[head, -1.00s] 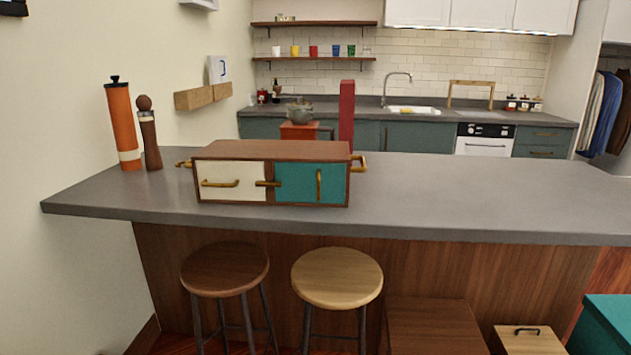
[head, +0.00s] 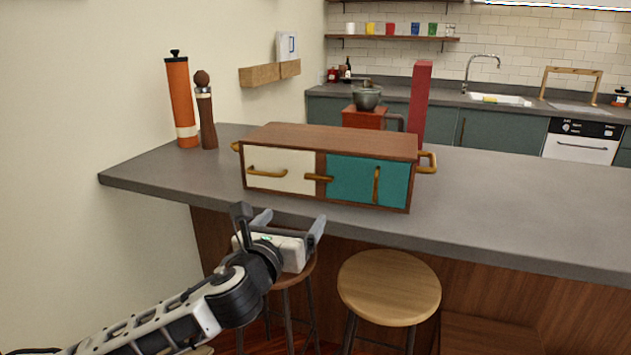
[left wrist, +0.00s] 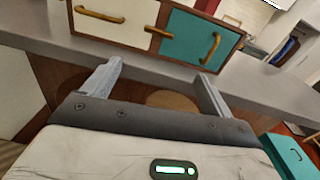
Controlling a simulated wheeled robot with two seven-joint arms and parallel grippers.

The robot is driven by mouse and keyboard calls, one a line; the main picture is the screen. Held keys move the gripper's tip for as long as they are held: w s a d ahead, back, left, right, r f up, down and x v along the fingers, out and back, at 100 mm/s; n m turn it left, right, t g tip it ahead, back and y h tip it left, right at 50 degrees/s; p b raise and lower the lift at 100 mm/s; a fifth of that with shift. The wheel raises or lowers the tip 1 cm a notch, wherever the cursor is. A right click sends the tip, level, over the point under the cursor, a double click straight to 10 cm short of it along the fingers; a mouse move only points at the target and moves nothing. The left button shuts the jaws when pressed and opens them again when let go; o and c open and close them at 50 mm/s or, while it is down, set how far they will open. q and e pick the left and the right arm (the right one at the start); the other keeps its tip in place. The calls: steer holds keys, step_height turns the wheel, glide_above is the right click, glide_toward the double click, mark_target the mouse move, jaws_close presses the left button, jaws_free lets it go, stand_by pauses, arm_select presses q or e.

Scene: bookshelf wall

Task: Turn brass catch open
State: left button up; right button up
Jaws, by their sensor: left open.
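A wooden box (head: 340,140) with a cream left front and a teal right front stands on the grey counter. The brass catch (head: 319,178) lies horizontally across the seam between the two fronts. It also shows in the left wrist view (left wrist: 158,31). The cream front (head: 281,176) has a horizontal brass handle and the teal front (head: 355,183) a vertical one. My left gripper (head: 290,221) is open and empty, in front of the counter edge and below the box, apart from the catch. My right gripper is not in view.
The grey counter (head: 500,205) is clear to the right of the box. An orange mill (head: 181,100) and a brown mill (head: 206,115) stand at the left. A red block (head: 420,100) stands behind the box. Two stools, one light-topped (head: 389,288), are below.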

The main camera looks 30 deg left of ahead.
mark_target(318, 178)
arm_select(q)
steer(key=shift+m, duration=0.3)
steer(key=x, duration=0.5)
steer(key=r+x, duration=0.1)
steer(key=x, duration=1)
steer(key=shift+a+r, duration=0.15)
steer(key=shift+a, duration=0.15)
steer(key=c, duration=1)
